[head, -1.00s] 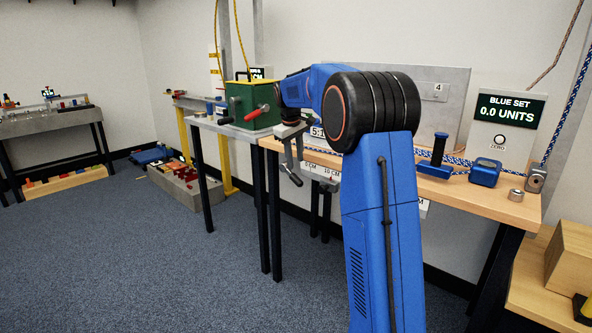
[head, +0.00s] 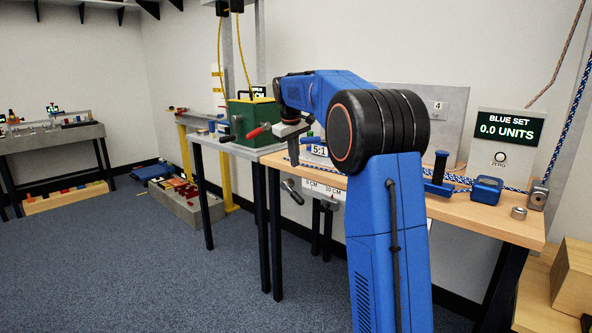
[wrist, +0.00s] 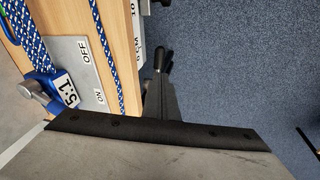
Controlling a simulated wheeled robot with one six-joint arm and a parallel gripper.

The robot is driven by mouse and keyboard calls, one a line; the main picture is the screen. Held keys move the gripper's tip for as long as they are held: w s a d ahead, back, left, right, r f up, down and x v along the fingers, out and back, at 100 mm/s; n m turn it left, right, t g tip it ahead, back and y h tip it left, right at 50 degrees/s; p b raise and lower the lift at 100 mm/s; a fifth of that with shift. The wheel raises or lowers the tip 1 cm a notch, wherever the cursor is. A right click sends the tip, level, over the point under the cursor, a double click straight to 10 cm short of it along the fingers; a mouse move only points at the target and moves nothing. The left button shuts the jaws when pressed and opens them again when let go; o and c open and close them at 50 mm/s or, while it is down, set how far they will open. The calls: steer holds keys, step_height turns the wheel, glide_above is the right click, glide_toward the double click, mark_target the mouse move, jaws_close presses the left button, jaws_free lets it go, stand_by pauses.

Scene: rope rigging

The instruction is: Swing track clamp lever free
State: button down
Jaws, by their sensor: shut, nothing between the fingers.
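A grey lever with a black grip (head: 292,190) hangs at the front edge of the wooden table, left of the 5 CM and 10 CM scale labels; I take it for the track clamp lever. In the wrist view a black knob (wrist: 160,57) shows beyond the table edge, probably its grip. My gripper (head: 293,153) is above the lever in the head view, shut and empty. In the wrist view its dark fingers (wrist: 162,88) point toward the knob; I cannot tell whether they touch. The lever's pivot is hidden.
A plate marked ON and OFF (wrist: 82,68) lies on the table beside a blue 5:1 block (wrist: 60,90) and blue-white rope (wrist: 30,35). A green box (head: 252,120) with a red-handled lever stands left. The carpet (head: 120,260) before the table is clear.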

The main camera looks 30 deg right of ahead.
mark_target(298, 197)
steer(key=s+d+f+m+t+y, duration=0.15)
steer(key=s+m+t, duration=0.35)
steer(key=m, duration=1.2)
steer(key=shift+g, duration=0.6)
steer(key=x, duration=0.9)
steer(key=s+x, duration=0.1)
steer(key=x, duration=0.4)
steer(key=shift+w+d+f, duration=0.1)
steer(key=shift+d+f, duration=0.25)
